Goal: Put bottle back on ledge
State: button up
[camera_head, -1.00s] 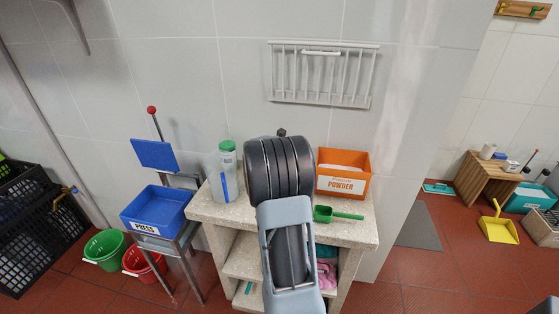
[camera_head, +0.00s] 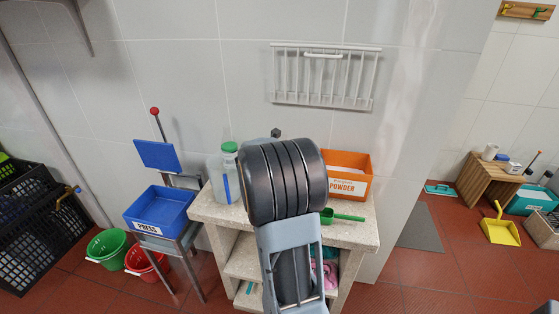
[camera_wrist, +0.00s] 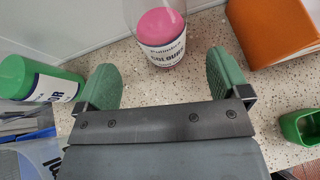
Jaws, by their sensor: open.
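A clear bottle with a green cap (camera_head: 229,147) stands upright at the left end of the pale speckled stone top (camera_head: 205,206). In the wrist view a green-and-white labelled container (camera_wrist: 40,82) is left of the left finger. A clear container with a pink round part and a "COLOURS" label (camera_wrist: 163,38) stands on the stone ahead of the fingers, centred between them but beyond their tips. My gripper (camera_wrist: 163,80) is open and empty, its green fingers apart. In the head view my arm hides the fingers and most of the pink container.
An orange POWDER box (camera_head: 346,174) and a green scoop (camera_head: 342,216) are on the right of the top. A white wall rack (camera_head: 325,76) hangs above. A blue PRESS tray (camera_head: 160,212) stands left, with green (camera_head: 106,246) and red (camera_head: 146,261) buckets below.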

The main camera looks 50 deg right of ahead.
jog(key=s+a+m+y, duration=0.4)
jog(key=a+m, duration=0.3)
jog(key=a, duration=0.4)
jog(key=s+a+m+g+y, duration=0.1)
jog(key=s+a+m+y, duration=0.2)
jog(key=s+a+m, duration=0.3)
jog(key=s+a+m+y, duration=0.4)
jog(key=a+m, duration=0.5)
jog(key=a, duration=0.7)
jog(key=shift+s+a+y, duration=0.3)
jog(key=shift+s+a, duration=0.1)
jog(key=shift+s, duration=0.05)
